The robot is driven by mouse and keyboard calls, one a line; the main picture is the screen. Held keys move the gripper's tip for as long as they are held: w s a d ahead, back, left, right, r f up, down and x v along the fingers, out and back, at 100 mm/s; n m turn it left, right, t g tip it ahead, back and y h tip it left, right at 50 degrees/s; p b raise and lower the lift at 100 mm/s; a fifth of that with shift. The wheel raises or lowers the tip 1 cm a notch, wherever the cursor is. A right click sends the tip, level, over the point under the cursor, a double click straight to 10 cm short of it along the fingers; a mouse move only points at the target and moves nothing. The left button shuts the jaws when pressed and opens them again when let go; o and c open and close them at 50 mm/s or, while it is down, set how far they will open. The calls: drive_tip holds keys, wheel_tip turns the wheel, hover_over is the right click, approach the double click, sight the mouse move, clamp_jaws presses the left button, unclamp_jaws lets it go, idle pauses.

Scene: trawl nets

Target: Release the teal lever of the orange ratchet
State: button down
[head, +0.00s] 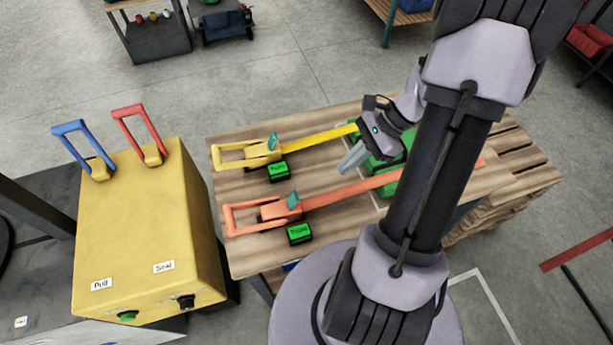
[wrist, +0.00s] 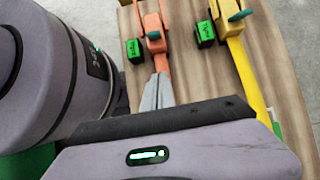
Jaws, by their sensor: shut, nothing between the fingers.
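The orange ratchet (head: 270,211) lies on the wooden table with its orange strap running right toward my arm. Its teal lever (head: 293,201) stands up at the ratchet's right end; in the wrist view the teal lever (wrist: 154,36) shows on top of the orange ratchet (wrist: 154,22). A yellow ratchet (head: 250,153) with its own teal lever (head: 272,141) lies behind it. My gripper (head: 346,170) is shut and empty above the table, right of both ratchets. In the wrist view its closed fingertips (wrist: 161,78) overlap the orange strap just below the ratchet; contact cannot be told.
Two small black boxes with green displays (head: 299,234) (head: 278,171) sit beside the ratchets. A yellow console (head: 142,235) with blue and red handles stands left of the table. A green object (head: 378,172) lies under the straps' right part, partly hidden by my arm.

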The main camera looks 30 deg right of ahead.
sight(293, 200)
drive_tip(key=shift+f, duration=0.1)
drive_tip(key=b+x, duration=0.5)
drive_tip(key=x, duration=0.5)
drive_tip(key=a, duration=0.1)
drive_tip(key=a+r, duration=0.1)
drive_tip(key=w+a, duration=0.1)
drive_tip(key=shift+a+r+b, duration=0.3)
drive_tip(key=shift+r+b, duration=0.05)
drive_tip(key=shift+b, duration=0.05)
